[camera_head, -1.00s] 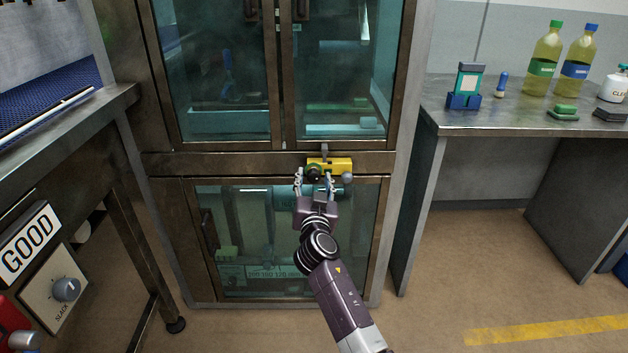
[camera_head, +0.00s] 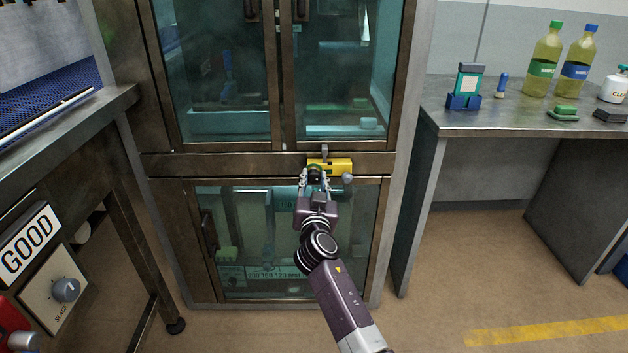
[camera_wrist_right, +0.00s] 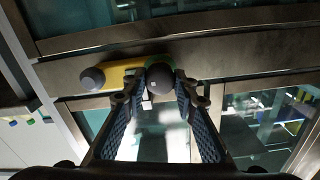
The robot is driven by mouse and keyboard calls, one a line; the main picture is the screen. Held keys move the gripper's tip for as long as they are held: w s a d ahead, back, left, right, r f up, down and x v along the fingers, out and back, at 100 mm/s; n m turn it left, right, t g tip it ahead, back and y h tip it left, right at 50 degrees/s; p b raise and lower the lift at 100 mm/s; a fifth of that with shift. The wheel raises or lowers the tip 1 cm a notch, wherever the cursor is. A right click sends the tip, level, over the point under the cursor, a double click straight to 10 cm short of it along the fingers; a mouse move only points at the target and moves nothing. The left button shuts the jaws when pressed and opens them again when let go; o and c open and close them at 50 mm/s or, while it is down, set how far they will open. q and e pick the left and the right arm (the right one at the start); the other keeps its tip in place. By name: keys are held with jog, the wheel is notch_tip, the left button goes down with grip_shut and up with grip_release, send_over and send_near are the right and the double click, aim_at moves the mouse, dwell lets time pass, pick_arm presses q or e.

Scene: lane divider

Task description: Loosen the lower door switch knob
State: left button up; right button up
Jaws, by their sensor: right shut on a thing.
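The yellow door switch (camera_head: 338,165) sits on the cabinet's middle rail, above the lower glass door. A dark round knob (camera_head: 314,173) is at its left end, and a grey knob (camera_head: 347,178) is at its lower right. My right gripper (camera_head: 314,182) is at the dark knob, its fingers on both sides, shut on it. In the right wrist view the knob (camera_wrist_right: 160,80) sits between the fingertips, with the yellow switch body (camera_wrist_right: 120,74) and the other knob (camera_wrist_right: 93,79) to the left. My left gripper is not in view.
The lower glass door (camera_head: 280,235) is closed, with a dark handle (camera_head: 209,232) at its left. A metal bench (camera_head: 520,125) with bottles stands at right. A workbench (camera_head: 120,95) with a GOOD sign (camera_head: 30,243) is at left. Floor in front is clear.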

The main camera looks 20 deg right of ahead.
jog(key=shift+n, duration=0.9)
jog(key=n, duration=0.2)
jog(key=shift+n, duration=0.3)
jog(key=n, duration=0.2)
jog(key=shift+n, duration=1.3)
jog(key=shift+a+r+n, duration=0.1)
jog(key=shift+n, duration=0.8)
jog(key=shift+n+p, duration=0.3)
jog(key=shift+n, duration=0.6)
jog(key=n+p, duration=0.1)
jog(key=n, duration=0.2)
pick_arm(q)
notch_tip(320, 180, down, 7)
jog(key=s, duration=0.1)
jog(key=shift+p, duration=0.3)
pick_arm(e)
jog(key=shift+n, duration=1.4)
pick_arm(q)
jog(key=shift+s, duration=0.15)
